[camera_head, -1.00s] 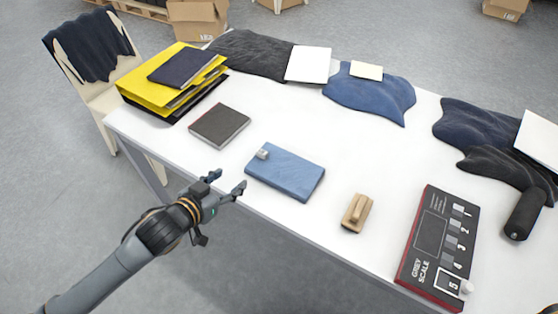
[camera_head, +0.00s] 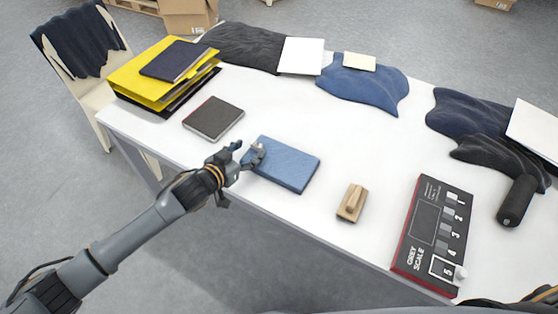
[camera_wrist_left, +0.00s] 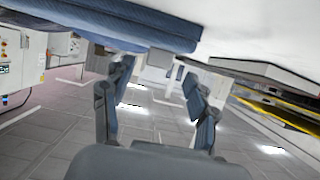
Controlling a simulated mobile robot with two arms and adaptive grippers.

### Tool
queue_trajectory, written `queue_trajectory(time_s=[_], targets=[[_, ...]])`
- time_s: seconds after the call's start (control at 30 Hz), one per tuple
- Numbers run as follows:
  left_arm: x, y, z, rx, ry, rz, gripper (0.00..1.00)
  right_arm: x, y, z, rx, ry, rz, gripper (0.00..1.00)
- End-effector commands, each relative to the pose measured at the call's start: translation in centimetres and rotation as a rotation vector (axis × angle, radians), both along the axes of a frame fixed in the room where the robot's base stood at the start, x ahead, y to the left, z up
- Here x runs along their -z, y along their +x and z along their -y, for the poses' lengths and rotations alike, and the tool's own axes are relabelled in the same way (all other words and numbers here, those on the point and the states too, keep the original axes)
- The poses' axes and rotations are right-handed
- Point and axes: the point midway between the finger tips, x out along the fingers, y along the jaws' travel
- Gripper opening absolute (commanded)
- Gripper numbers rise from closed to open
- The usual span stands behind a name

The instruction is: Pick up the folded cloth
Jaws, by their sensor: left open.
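The folded cloth (camera_head: 288,165) is a flat blue rectangle lying near the front edge of the white table in the head view. A small grey piece sits at its left end, partly confused with my fingertip. In the left wrist view the layered edge of the folded cloth (camera_wrist_left: 110,22) spans the top. My left gripper (camera_head: 247,151) is at the cloth's left end, fingers apart; whether a finger touches the cloth I cannot tell. In the wrist view the left gripper (camera_wrist_left: 158,100) shows both fingers spread, with no cloth between them.
A wooden block (camera_head: 352,202) and a grey-scale panel (camera_head: 437,225) lie right of the cloth. A dark notebook (camera_head: 213,118) and yellow folders (camera_head: 150,80) lie left. Dark and blue fabrics (camera_head: 365,88) cover the far side. The table (camera_head: 345,135) is clear behind the cloth.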

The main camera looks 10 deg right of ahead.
Motion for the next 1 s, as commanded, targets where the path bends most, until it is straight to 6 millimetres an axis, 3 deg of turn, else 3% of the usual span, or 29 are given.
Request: queue_trajectory(time_s=[0.2, 0.5, 0.57, 0.8, 1.0], targets=[[1.1, 2.0, 1.6, 0.0, 0.001, 0.0, 0.58, -0.1, 0.1, 0.3, -0.002, -0.004, 0.002, 0.71], [1.3, 2.3, 1.9, 0.001, 0.001, -0.002, 0.58, -0.1, 0.1, 0.5, -0.001, -0.006, 0.002, 0.71], [1.3, 2.3, 1.9, 0.001, 0.001, -0.002, 0.5, -0.1, 0.1, 0.5, -0.001, -0.006, 0.002, 0.71], [1.3, 2.3, 1.9, 0.001, 0.001, -0.002, 0.01, -0.1, 0.1, 0.5, -0.001, -0.006, 0.002, 0.71], [1.2, 2.3, 1.9, 0.001, -0.001, -0.001, 0.0, -0.1, 0.1, 0.4, -0.001, -0.005, 0.002, 0.71]])
